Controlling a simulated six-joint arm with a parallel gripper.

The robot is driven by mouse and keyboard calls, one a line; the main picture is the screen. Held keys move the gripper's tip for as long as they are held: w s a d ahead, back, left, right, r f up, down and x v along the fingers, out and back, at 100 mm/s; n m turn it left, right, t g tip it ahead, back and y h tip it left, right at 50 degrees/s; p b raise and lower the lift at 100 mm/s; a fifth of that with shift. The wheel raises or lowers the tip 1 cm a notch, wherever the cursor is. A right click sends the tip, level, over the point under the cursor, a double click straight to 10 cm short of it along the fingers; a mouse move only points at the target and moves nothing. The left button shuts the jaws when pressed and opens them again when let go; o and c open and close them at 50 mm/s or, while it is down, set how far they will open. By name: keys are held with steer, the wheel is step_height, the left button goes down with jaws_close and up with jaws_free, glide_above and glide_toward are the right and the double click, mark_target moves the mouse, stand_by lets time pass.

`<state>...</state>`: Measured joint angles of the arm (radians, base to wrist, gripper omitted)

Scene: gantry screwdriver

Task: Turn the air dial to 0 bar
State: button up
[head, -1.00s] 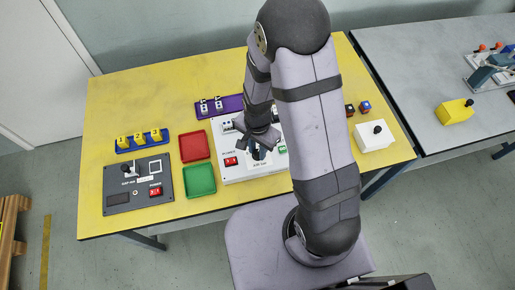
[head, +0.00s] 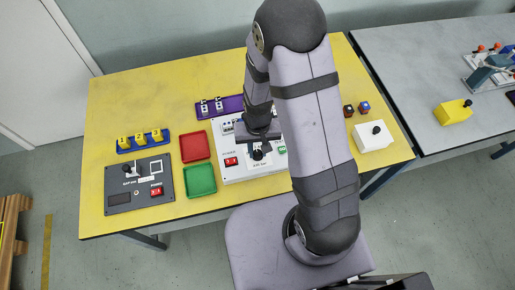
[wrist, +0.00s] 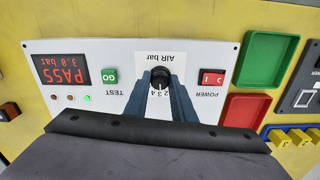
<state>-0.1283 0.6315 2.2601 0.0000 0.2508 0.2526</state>
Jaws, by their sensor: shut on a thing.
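The black air dial (wrist: 159,77) sits on the white panel (wrist: 213,52) under upside-down "AIR bar" lettering in the wrist view. Its white mark points toward the printed 3, between 2 and 4. My gripper (wrist: 160,88) is shut on the dial, with a finger on each side. The red display (wrist: 62,70) reads PASS, 3.0 bar. In the head view the dial (head: 258,153) shows just in front of my gripper (head: 258,146); my arm hides part of the panel.
On the panel are a green GO button (wrist: 110,76) and a red POWER switch (wrist: 212,77). A red tray (head: 195,146) and a green tray (head: 201,180) lie left of it. A grey panel (head: 139,184) stands further left.

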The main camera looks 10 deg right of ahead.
mark_target(257, 152)
steer(key=n, duration=0.5)
steer(key=shift+r+n, duration=0.1)
steer(key=shift+n, duration=0.2)
steer(key=n, duration=0.5)
steer(key=shift+p, duration=0.4)
steer(key=shift+w+n, duration=0.1)
steer(key=shift+n, duration=0.3)
steer(key=o, duration=1.1)
steer(key=shift+c, duration=0.2)
steer(key=shift+r+b, duration=0.5)
steer(key=shift+r, duration=3.1)
